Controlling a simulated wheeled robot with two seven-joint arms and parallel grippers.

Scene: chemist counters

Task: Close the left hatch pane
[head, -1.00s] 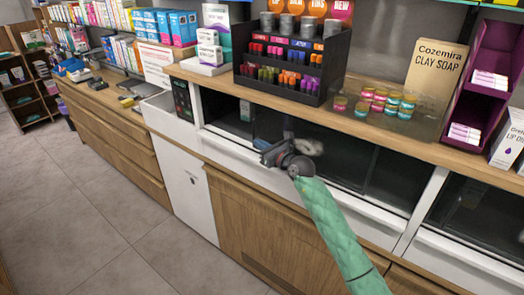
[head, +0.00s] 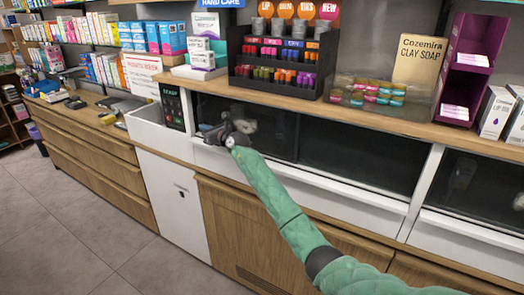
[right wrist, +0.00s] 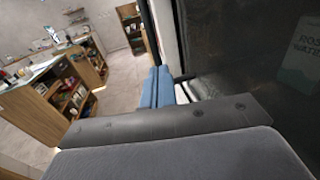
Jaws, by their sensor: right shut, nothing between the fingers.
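The left hatch pane (head: 275,137) is dark glass in the white-framed hatch under the counter top in the head view. Its right edge overlaps the dark right pane (head: 360,160) near the middle of the hatch. Its left edge is near the left post, partly hidden by my right gripper, so I cannot tell if a gap is left. My right gripper (head: 212,133) is shut and empty at the pane's left end; contact is unclear. In the right wrist view its blue fingers (right wrist: 158,90) are beside dark glass (right wrist: 250,70). My left gripper is not in view.
A white ledge (head: 345,198) runs below the hatch. Above it, the wooden counter top (head: 300,108) carries a black lipstick display (head: 275,65), small jars (head: 370,92) and a clay soap box (head: 418,62). A small keypad panel (head: 173,107) is left of the hatch.

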